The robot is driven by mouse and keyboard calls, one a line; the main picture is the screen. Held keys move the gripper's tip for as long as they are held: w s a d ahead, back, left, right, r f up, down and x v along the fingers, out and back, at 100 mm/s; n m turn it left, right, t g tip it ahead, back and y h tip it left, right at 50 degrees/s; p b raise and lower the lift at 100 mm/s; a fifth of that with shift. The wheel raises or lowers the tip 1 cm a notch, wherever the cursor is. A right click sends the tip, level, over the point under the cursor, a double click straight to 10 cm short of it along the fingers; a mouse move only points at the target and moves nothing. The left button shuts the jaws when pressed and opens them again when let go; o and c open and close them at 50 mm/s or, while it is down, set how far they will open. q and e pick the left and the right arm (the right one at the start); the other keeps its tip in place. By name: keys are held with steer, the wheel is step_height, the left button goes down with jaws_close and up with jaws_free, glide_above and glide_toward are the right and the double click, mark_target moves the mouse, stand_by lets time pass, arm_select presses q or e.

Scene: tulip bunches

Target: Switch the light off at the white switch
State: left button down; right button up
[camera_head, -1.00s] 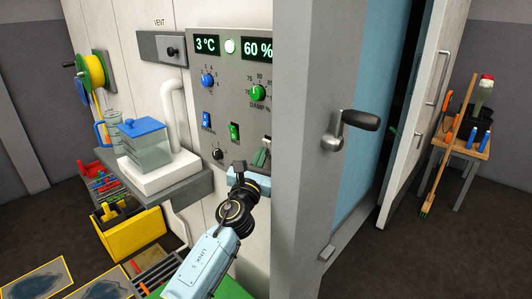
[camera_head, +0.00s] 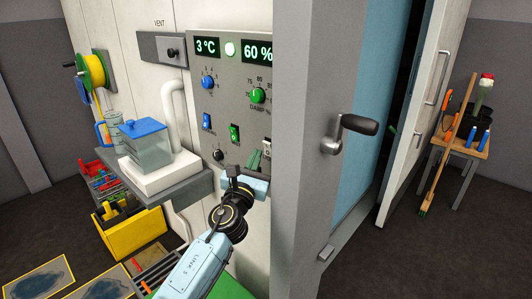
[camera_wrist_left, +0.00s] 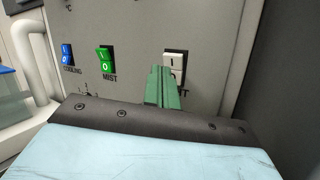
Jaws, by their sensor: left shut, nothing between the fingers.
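The white switch (camera_head: 266,149) is at the right side of the grey control panel, close to the door frame. In the left wrist view the white switch (camera_wrist_left: 176,62) shows its upper part with a "1" mark. My left gripper (camera_head: 254,160) is shut and empty, its green fingers pointing at the panel. In the left wrist view the gripper fingers (camera_wrist_left: 161,87) cover the lower left of the switch and part of its label. I cannot tell whether the fingertips touch it. My right gripper is not in view.
A green switch (camera_head: 235,133) marked MIST and a blue switch (camera_head: 206,121) marked COOLING sit left of the white one. A black knob (camera_head: 218,155) is below them. The door frame (camera_head: 300,130) stands close on the right, with a door handle (camera_head: 350,132).

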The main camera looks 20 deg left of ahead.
arm_select(q)
steer(key=s+p, duration=0.1)
steer(key=s+a+r, duration=0.1)
steer(key=s+p, duration=0.1)
steer(key=s, duration=0.1)
steer(key=shift+a+r+p, duration=0.25)
steer(key=shift+r+p, duration=0.05)
steer(key=shift+r, duration=0.1)
